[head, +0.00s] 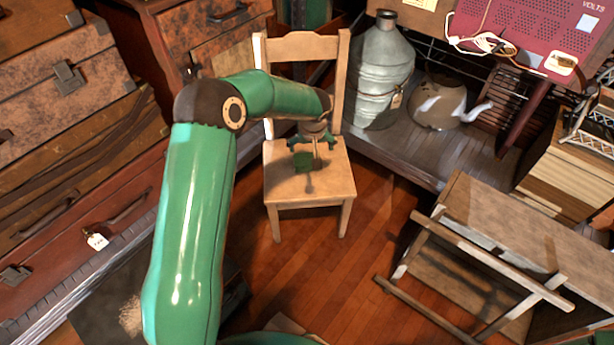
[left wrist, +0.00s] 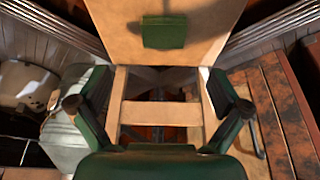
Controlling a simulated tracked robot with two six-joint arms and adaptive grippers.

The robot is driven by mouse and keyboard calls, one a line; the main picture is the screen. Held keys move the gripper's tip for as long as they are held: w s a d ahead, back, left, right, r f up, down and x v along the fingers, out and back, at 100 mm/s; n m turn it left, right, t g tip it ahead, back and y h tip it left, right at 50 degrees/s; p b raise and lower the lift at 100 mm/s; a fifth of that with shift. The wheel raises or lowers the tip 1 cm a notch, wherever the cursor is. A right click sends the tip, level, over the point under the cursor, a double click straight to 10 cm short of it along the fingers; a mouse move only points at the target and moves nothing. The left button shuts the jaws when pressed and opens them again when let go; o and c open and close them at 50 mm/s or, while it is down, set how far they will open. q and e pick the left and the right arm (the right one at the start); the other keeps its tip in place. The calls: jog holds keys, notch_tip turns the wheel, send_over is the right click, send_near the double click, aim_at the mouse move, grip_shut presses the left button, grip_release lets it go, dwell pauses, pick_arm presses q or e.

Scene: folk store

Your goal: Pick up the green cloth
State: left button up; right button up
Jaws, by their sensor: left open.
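The green cloth (head: 302,162) is a small, dark green, squarish piece lying on the seat of the light wooden chair (head: 331,184). In the left wrist view the cloth (left wrist: 164,32) lies near the top of the picture, beyond my fingertips. My left gripper (head: 313,143) is above the chair seat, just behind and to the right of the cloth in the head view. In the left wrist view my left gripper (left wrist: 158,106) has its fingers spread wide, with nothing between them. The cloth is apart from the fingers. My right gripper is not in view.
The chair's backrest (head: 300,46) rises behind my left gripper. A grey metal can (head: 380,75) and a kettle (head: 438,103) stand on the platform at right. Suitcases (head: 68,75) are stacked at left. A wooden bench (head: 510,225) stands at right; the floor before the chair is clear.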

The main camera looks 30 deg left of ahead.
pick_arm(q)
jog(key=a, duration=0.1)
jog(key=b, duration=0.3)
send_near(307, 160)
jog(key=x, duration=0.5)
jog(key=shift+s+d+f, duration=0.1)
jog(key=shift+s+d, duration=0.1)
jog(key=shift+s, duration=0.05)
jog(key=shift+w+a+b+x, duration=0.15)
jog(key=shift+b+x, duration=0.3)
jog(key=shift+x, duration=0.9)
jog(key=shift+w+a+b+x, duration=0.15)
jog(key=shift+b+x, duration=0.3)
jog(key=shift+x, duration=0.9)
jog(key=shift+d, duration=0.1)
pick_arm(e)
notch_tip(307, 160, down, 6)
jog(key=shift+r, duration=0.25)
pick_arm(q)
jog(key=shift+c, duration=0.2)
jog(key=c, duration=0.8)
